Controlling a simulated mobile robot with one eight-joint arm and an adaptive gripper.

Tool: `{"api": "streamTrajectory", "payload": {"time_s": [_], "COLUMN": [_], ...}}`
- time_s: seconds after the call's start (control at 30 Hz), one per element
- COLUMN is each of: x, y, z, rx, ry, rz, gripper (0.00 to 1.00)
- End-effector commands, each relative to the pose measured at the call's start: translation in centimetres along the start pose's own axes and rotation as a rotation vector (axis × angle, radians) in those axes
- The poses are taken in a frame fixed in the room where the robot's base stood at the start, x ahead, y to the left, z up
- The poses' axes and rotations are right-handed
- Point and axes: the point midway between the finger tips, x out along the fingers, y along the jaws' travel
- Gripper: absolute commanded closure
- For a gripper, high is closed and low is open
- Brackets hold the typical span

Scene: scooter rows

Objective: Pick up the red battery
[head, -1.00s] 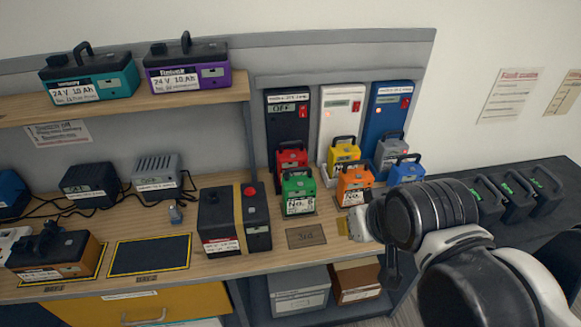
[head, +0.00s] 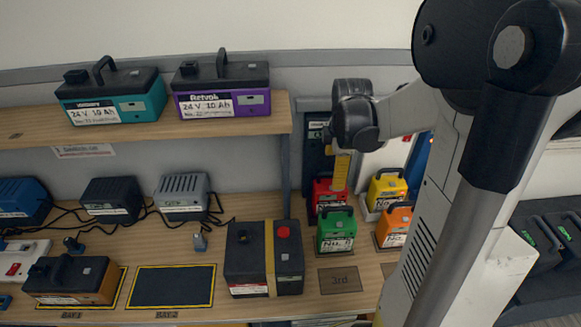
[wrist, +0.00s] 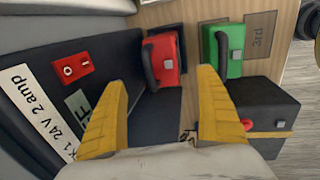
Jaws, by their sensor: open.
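The red battery (head: 322,196) stands at the foot of the dark charger (head: 316,150), behind the green battery (head: 337,231). In the wrist view the red battery (wrist: 167,65), with its black handle, shows just beyond the space between my yellow fingers. My gripper (head: 341,170) is open and empty, with its fingers pointing down above and in front of the red battery. In the head view a finger covers part of the battery. In the wrist view the gripper (wrist: 163,82) is apart from it.
The green battery (wrist: 230,52) stands close beside the red one. A yellow battery (head: 386,188) and an orange battery (head: 393,230) stand to the right. A black battery with a red button (head: 264,270) sits front left. The 3rd plate (head: 340,280) is bare.

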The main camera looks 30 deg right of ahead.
Motion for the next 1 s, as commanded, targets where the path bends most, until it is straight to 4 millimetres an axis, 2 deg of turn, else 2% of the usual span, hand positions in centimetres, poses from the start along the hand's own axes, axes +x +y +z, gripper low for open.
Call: {"api": "streamTrajectory", "payload": {"time_s": [0.1,0.2,0.47,0.73,0.97,1.0], "x": [2.4,4.0,5.8,9.9,10.2,10.2], "y": [-0.1,-0.1,-0.1,-0.4,-0.3,-0.3], "z": [0.0,0.0,0.0,0.0,0.0,-0.1], "rx": [-0.003,-0.003,-0.001,-0.001,-0.001,-0.001], "ry": [0.000,0.000,0.000,0.000,0.000,0.000], "rz": [-0.001,0.000,0.000,0.001,0.001,0.001], "gripper": [0.16,0.16,0.16,0.16,0.16,0.19]}}
